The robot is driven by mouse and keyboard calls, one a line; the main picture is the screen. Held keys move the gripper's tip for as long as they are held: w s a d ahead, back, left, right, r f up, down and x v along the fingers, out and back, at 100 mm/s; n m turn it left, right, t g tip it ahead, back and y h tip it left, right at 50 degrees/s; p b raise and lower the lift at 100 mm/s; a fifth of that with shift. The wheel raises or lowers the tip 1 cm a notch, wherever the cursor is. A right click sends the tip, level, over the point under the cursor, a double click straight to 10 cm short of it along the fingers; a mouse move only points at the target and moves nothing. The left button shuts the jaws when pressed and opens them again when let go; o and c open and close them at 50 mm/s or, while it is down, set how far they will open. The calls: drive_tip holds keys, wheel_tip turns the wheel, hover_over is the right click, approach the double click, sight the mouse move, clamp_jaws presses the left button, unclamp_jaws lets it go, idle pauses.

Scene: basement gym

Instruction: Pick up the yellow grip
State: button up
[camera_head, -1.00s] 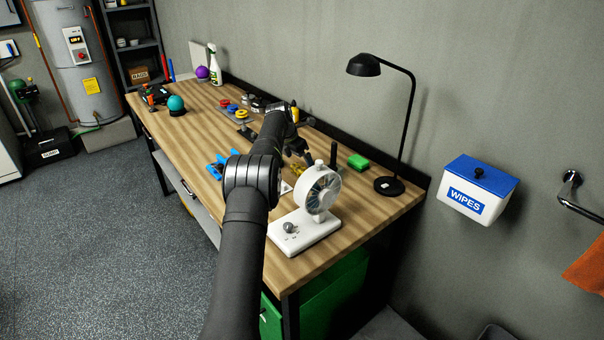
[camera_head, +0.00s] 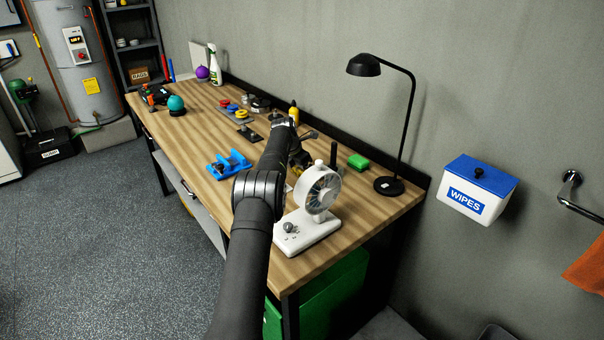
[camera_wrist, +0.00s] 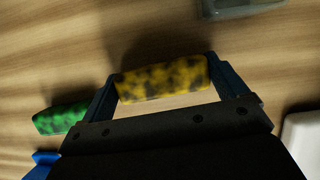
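The yellow grip (camera_wrist: 165,79), a short cylinder with dark mottling, lies crosswise between the fingertips of my gripper (camera_wrist: 163,76) in the wrist view. One finger is at each end of it. The fingers are spread wide; I see no clear squeeze, and contact at the ends is hard to judge. A shadow falls on the table above it. In the head view my gripper (camera_head: 300,158) is low over the bench, behind the white fan, and my arm hides most of the grip.
A green mottled grip (camera_wrist: 60,119) lies left of my gripper. The white fan (camera_head: 318,190) stands close on the right, a blue holder (camera_head: 230,165) on the left.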

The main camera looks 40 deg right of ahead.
drive_tip(key=shift+r, duration=0.1)
drive_tip(key=shift+r, duration=0.6)
drive_tip(key=r, duration=0.3)
drive_tip(key=shift+s+d, duration=0.1)
drive_tip(key=shift+s, duration=0.1)
drive_tip(key=s+d+r, duration=0.2)
drive_tip(key=s+r, duration=0.9)
drive_tip(key=shift+d+r, duration=0.3)
drive_tip(key=shift+r, duration=0.05)
